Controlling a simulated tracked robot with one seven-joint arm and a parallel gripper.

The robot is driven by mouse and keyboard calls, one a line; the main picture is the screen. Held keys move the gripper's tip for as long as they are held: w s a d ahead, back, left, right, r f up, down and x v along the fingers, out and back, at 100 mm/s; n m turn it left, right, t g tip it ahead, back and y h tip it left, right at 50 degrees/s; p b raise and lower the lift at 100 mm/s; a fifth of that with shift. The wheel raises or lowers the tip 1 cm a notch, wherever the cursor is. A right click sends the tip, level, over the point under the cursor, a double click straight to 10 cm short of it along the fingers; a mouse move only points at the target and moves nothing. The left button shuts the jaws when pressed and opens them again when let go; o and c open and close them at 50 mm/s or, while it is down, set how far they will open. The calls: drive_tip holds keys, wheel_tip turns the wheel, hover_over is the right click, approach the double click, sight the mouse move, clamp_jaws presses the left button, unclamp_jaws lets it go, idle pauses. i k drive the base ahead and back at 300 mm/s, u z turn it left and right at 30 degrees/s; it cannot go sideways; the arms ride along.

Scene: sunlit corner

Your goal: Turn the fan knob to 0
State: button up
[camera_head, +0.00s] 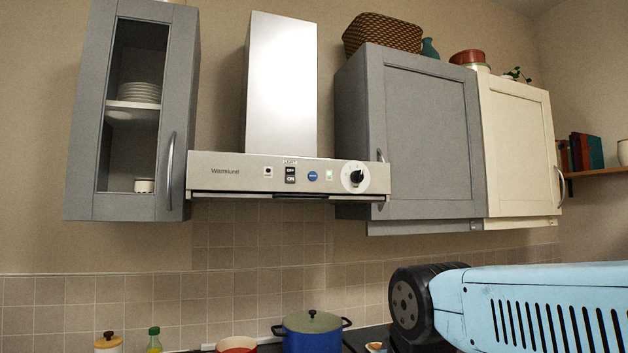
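The fan knob (356,176) is a round black-and-white dial on the right end of the range hood's silver front panel (228,172). Its markings are too small to read, so I cannot tell its setting. Black buttons and a blue round button sit to its left on the panel. My blue arm reaches in from the lower right, below and to the right of the knob. It does not touch the knob. My gripper's fingers are not in view.
A blue pot (312,332) and a red pot (237,345) stand below. The space directly in front of the knob looks clear.

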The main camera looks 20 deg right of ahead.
sight(356, 177)
drive_tip(key=u, duration=0.1)
drive_tip(key=i, duration=0.4)
drive_tip(key=u, duration=0.4)
drive_tip(key=k, duration=0.8)
drive_tip(key=u, duration=0.2)
drive_tip(key=i, duration=0.8)
drive_tip(key=z, duration=0.1)
